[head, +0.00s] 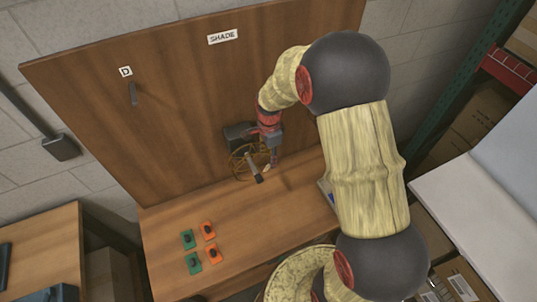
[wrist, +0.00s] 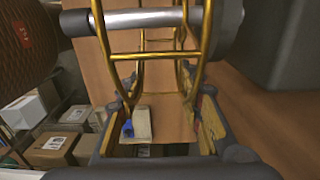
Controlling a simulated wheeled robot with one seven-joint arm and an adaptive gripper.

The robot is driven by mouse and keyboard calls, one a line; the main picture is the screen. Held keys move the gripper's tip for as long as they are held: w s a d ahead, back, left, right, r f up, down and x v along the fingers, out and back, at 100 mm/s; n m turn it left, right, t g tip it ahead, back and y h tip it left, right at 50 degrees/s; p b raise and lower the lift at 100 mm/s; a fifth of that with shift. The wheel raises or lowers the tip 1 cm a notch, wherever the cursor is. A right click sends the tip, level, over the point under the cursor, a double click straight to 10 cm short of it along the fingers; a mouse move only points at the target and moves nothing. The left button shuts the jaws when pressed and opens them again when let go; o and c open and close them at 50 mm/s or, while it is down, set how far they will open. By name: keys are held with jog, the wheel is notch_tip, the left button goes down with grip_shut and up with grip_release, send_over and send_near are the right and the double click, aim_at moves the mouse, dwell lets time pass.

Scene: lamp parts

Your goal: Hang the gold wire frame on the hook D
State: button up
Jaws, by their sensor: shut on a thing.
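The gold wire frame (head: 237,162) is a cage of thin gold wires, low on the upright wooden board. My gripper (head: 270,163) is at its right side. In the wrist view, its gold wires (wrist: 150,56) run down between the fingers of my gripper (wrist: 160,135), which is shut on them. A grey rod with dark ends (wrist: 140,18) crosses by the frame's wires; it seems to pass through the frame. The hook D (head: 133,93) is a dark peg at the board's upper left, under the D label (head: 125,71), empty and well apart from my gripper.
A dark block (head: 238,135) is on the board behind the frame. A SHADE label (head: 222,37) is higher up. Green pads (head: 188,238) and orange pads (head: 208,230) lie on the table (head: 160,220). The board between the frame and hook D looks clear.

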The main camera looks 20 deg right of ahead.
jog(key=s+p, duration=0.1)
jog(key=s, duration=1.3)
dwell(2.6)
dwell(1.2)
